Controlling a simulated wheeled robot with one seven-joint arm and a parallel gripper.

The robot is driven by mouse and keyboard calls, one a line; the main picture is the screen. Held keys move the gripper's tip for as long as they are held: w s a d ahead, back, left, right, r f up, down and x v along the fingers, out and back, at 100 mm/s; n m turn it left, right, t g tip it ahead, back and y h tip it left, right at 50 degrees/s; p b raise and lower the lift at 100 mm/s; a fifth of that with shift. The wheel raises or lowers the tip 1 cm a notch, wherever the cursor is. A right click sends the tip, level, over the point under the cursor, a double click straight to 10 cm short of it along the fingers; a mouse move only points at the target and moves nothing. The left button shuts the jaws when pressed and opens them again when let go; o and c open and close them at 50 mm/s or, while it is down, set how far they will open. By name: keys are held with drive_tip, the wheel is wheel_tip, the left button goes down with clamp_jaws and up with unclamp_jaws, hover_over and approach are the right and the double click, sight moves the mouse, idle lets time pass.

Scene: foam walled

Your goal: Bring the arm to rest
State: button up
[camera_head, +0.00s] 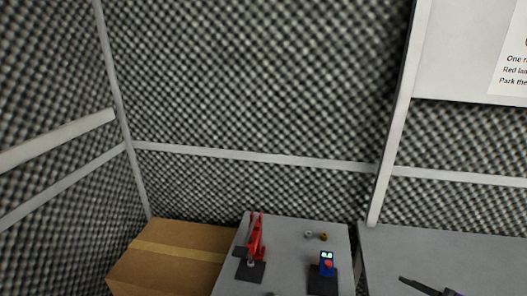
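My arm and my gripper are not clearly seen in the head view.
A grey table (290,228) holds a red upright device (256,240) on a dark base, a small blue device (326,263) on a black mat, and two small round pieces. A cardboard box (170,250) stands left. A grey surface (440,250) lies right. Foam walls enclose the corner.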

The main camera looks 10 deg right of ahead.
drive_tip(key=s+f+n+t+h+b, duration=0.25)
drive_tip(key=s+f+n+h, duration=0.35)
drive_tip(key=s+n+h, duration=0.3)
drive_tip(key=s+a+n+y+b, duration=0.2)
drive_tip(key=s+a+n, duration=0.5)
drive_tip(key=s, duration=0.4)
drive_tip(key=s+a+n+y+b, duration=0.1)
drive_tip(key=s+a+n+b, duration=0.4)
drive_tip(key=s+a, duration=0.5)
drive_tip(key=shift+s+r+n+y, duration=0.3)
drive_tip(key=shift+s+n+y, duration=0.1)
drive_tip(key=shift+s+n, duration=0.7)
